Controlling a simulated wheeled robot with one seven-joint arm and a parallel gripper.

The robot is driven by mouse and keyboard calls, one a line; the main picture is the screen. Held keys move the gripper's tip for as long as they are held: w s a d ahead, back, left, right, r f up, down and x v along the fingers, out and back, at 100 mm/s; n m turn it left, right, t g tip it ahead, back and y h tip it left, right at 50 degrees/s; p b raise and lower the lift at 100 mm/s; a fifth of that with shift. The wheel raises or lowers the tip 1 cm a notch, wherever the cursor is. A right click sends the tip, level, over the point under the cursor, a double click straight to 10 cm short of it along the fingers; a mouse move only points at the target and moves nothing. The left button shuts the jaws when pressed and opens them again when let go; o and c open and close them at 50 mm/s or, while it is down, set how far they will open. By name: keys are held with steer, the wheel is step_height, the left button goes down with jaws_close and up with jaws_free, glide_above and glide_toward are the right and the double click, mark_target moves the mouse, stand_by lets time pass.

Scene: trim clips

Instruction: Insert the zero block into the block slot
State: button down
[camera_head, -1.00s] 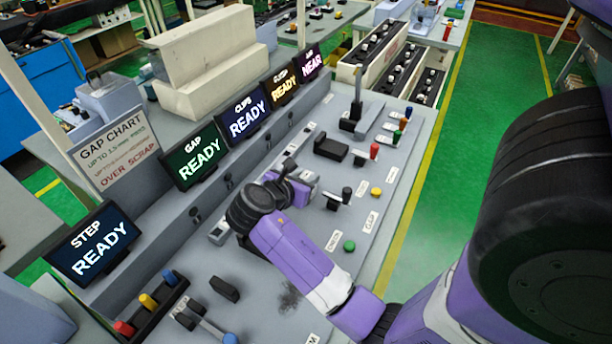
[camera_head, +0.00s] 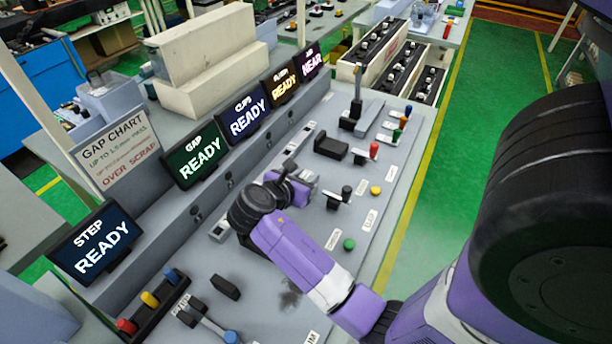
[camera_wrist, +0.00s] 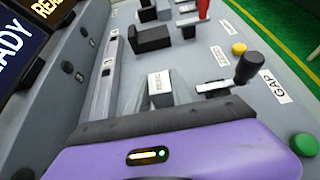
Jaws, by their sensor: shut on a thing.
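My gripper (camera_head: 290,184) is low over the grey console, in front of the screens, with its wrist partly covering it in the head view. In the wrist view its purple housing fills the bottom. Just beyond the housing is a grey block with a white labelled face (camera_wrist: 160,88), which I take for the zero block. The label is too blurred to read surely. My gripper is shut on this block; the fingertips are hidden. A black notched fixture (camera_wrist: 150,38) stands farther along the console, also in the head view (camera_head: 331,148). I cannot tell which opening is the block slot.
A black-knobbed lever (camera_wrist: 248,68) by the GAP label stands close right of the block. A green button (camera_head: 349,244) and yellow button (camera_head: 376,190) are near the console's right edge. A long metal rail (camera_wrist: 106,75) runs on the left, below the screens (camera_head: 195,155).

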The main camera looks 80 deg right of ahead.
steer(key=shift+f, duration=0.2)
stand_by(0.4)
steer(key=c, duration=1.1)
jaws_free()
steer(key=shift+o, duration=0.2)
steer(key=shift+r, duration=0.1)
steer(key=shift+v, duration=3.9)
